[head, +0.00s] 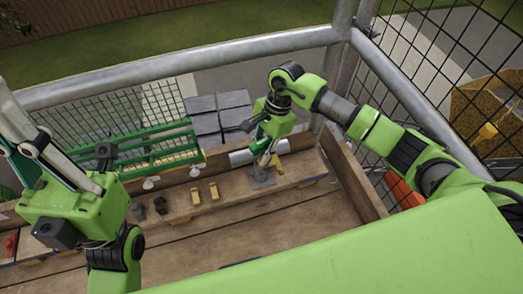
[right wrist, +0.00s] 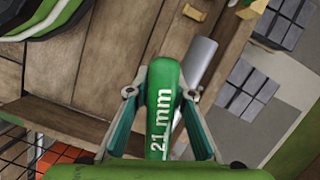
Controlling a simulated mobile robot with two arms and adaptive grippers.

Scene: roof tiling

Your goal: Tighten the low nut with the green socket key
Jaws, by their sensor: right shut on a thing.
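My right gripper (head: 264,150) is shut on the green socket key (right wrist: 160,105), above the wooden shelf on the far side. In the right wrist view the key's handle reads "21 mm" and stands between the two fingers. The key's far end is hidden in that view. In the head view the gripper is just above a grey plate (head: 262,182) on the shelf. I cannot make out the low nut in either view. My left gripper (head: 18,140) is at the left edge of the head view, partly cut off, away from the shelf items.
Black and yellow small parts (head: 195,196) stand on the shelf left of the plate. A grey cylinder (head: 243,157) lies behind the gripper. A green rack (head: 150,150) and grey tiles (head: 220,115) are beyond it. Metal rails (head: 190,62) and mesh enclose the space.

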